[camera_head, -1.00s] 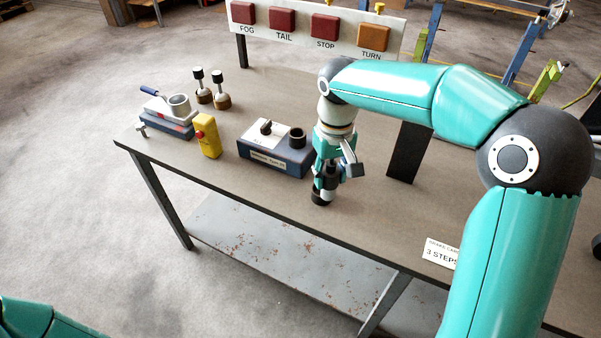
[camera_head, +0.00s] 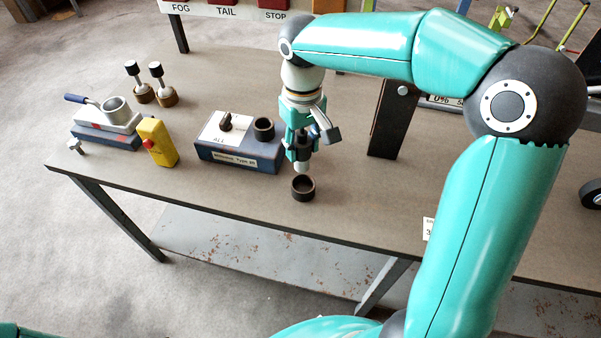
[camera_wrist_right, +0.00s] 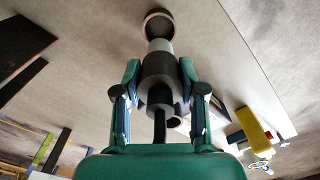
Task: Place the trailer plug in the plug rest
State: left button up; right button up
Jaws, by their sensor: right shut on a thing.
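My right gripper (camera_head: 302,148) is shut on the trailer plug (camera_head: 302,166), a dark cylinder with a pale tip pointing down. The wrist view also shows the plug (camera_wrist_right: 159,66) between the fingers of my right gripper (camera_wrist_right: 159,75), with a dark cable at its back. The plug rest (camera_head: 303,188), a short black open ring, stands on the bench. The plug's tip is just above and behind the ring in the head view, apart from it. In the wrist view the ring (camera_wrist_right: 159,14) shows just beyond the tip. My left gripper is out of view.
Left of the gripper stands a blue tester box (camera_head: 240,148) with a knob and a black socket (camera_head: 264,127). A yellow device (camera_head: 158,142) and a grey clamp-like block (camera_head: 106,122) are farther left. A dark post (camera_head: 392,120) stands right. The bench front is clear.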

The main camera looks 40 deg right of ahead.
aim_at(303, 171)
notch_tip(303, 171, down, 8)
jog(key=shift+s+f, duration=0.15)
jog(key=shift+f, duration=0.05)
jog(key=shift+f+b, duration=0.1)
jog(key=shift+b, duration=0.25)
jog(key=o, duration=1.2)
jog(key=shift+r, duration=0.2)
notch_tip(303, 171, up, 12)
jog(key=shift+f+p, duration=0.1)
jog(key=shift+p, duration=0.6)
